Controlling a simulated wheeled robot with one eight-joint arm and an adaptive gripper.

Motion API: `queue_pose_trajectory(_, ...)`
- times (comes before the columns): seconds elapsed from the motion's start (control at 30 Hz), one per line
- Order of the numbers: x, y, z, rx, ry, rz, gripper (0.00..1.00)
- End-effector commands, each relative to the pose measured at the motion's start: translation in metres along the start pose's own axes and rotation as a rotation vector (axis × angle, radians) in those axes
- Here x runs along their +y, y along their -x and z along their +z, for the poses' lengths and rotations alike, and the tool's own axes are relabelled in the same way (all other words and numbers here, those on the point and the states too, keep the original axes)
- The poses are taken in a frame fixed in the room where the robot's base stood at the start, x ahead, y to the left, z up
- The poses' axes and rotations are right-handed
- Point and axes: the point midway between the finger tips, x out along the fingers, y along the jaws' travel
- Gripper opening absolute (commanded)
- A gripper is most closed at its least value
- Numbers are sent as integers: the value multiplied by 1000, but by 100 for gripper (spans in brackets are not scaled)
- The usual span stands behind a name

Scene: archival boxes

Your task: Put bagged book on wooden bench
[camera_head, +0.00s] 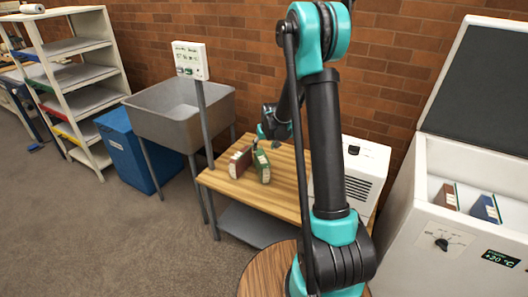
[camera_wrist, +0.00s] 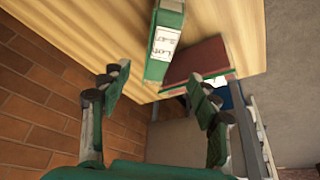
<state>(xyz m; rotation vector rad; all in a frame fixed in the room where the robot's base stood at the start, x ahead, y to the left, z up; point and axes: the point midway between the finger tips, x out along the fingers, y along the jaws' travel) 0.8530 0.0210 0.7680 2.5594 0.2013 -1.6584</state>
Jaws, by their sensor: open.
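The wooden bench (camera_head: 220,187) stands against the brick wall, in the middle of the head view. A green book (camera_head: 262,165) with a pale label and a reddish-brown book (camera_head: 240,163) stand upright side by side on it. In the wrist view the green book (camera_wrist: 163,42) and the reddish-brown book (camera_wrist: 205,60) lie beyond my fingers. My gripper (camera_wrist: 160,85) is open with nothing between its fingers. In the head view my gripper (camera_head: 272,130) is just above and behind the books, partly hidden by my arm. I cannot tell whether either book is bagged.
An open white chest (camera_head: 400,215) at right holds a brown book (camera_head: 446,196) and a blue book (camera_head: 485,208). A grey sink (camera_head: 180,112), blue bin (camera_head: 125,150) and shelf rack (camera_head: 85,85) stand left.

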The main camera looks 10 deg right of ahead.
Motion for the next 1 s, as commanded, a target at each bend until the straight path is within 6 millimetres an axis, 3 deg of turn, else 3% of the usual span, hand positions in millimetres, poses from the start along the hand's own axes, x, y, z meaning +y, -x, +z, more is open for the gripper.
queue_pose_trajectory(0.17,2,20,9,-2,-6,3,61)
queue_pose_trajectory(0.37,7,77,52,-11,-32,13,61)
queue_pose_trajectory(0.7,11,163,161,-29,-85,33,61)
queue_pose_trajectory(1.0,7,201,266,-44,-128,51,61)
